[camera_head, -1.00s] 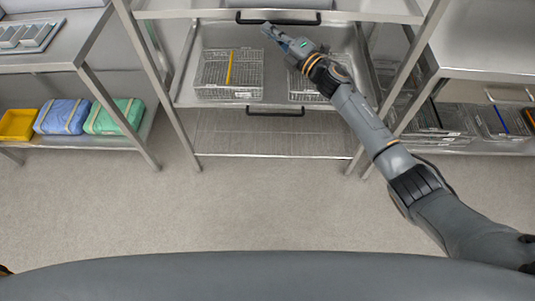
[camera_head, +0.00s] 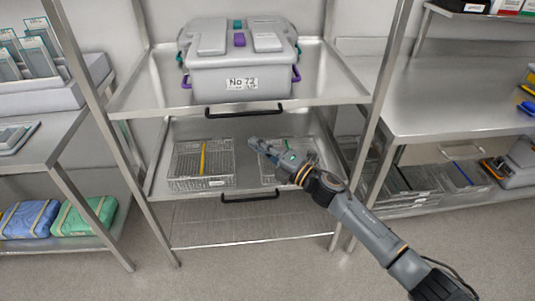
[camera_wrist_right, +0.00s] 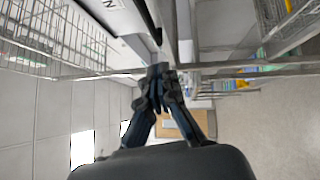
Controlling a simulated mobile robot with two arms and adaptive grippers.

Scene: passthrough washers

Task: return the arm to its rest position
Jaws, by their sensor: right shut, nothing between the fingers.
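My right arm reaches in from the lower right of the head view. Its gripper (camera_head: 262,148) is in front of the rack's middle shelf, close to the right wire basket (camera_head: 270,176) in the picture. In the right wrist view the gripper (camera_wrist_right: 159,80) has its fingers together with nothing between them. The arm hides part of the right basket. My left gripper is not in view.
A left wire basket (camera_head: 188,172) with a yellow strip stands on the middle shelf. A grey case (camera_head: 240,85) labelled No 72 sits on the shelf above. Steel tables (camera_head: 440,110) flank the rack. The floor (camera_head: 220,275) in front is clear.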

